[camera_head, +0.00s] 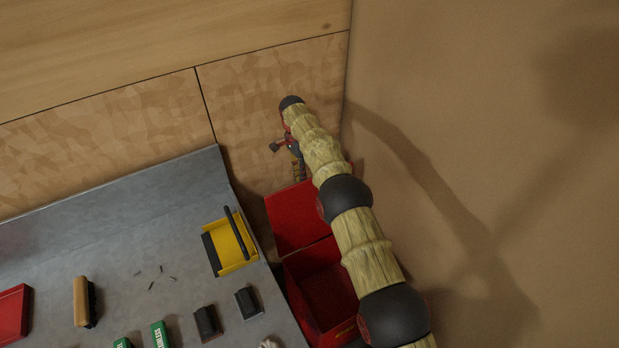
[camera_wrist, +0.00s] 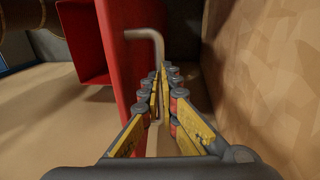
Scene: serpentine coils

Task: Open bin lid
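The red bin (camera_head: 322,292) stands on the floor at the right end of the workbench. Its red lid (camera_head: 297,218) is raised, its flat face showing behind the bin opening. In the wrist view the lid (camera_wrist: 118,70) is a tall red panel left of my fingers, with a bent grey handle (camera_wrist: 146,34) on it. My gripper (camera_wrist: 164,74) has its yellow fingertips nearly together at the lower end of the handle rod. I cannot tell if the rod is between them. In the head view my gripper (camera_head: 297,158) is above the lid, partly behind my arm.
The grey workbench (camera_head: 130,215) is at the left, with a yellow-and-black tool (camera_head: 231,243), a brush (camera_head: 83,302), green boxes (camera_head: 158,334) and dark blocks (camera_head: 247,302) on it. Walls stand close behind and right of the bin.

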